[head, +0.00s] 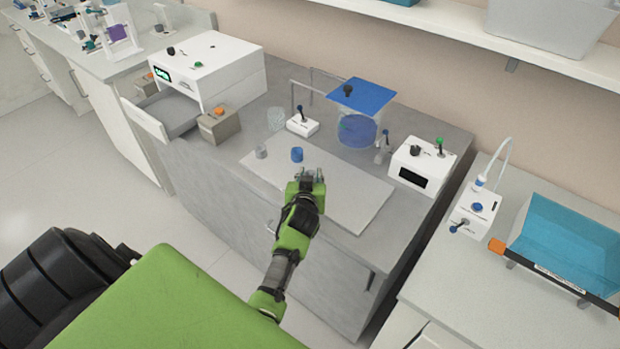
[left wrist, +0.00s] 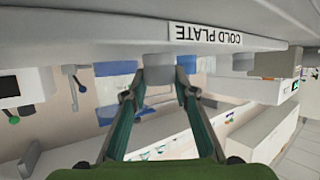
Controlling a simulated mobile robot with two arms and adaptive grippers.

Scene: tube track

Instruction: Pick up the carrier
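My left gripper (head: 312,175) is over the front part of the pale plate (head: 345,199) on the grey bench. The left wrist view is upside down, and my left gripper (left wrist: 162,80) shows there with its fingers apart. A small grey block (left wrist: 158,66), perhaps the carrier, stands between the fingertips, against the plate's edge labelled COLD PLATE (left wrist: 205,37). I cannot tell whether the fingers press on it. In the head view the block is mostly hidden by the gripper. My right gripper is in neither view.
A blue cylinder (head: 297,154) and a grey cylinder (head: 261,152) stand on the plate, left of the gripper. Behind are a blue-lidded vessel (head: 361,97) and a small white switch box (head: 302,124). A white device (head: 421,165) stands right. The plate's right part is clear.

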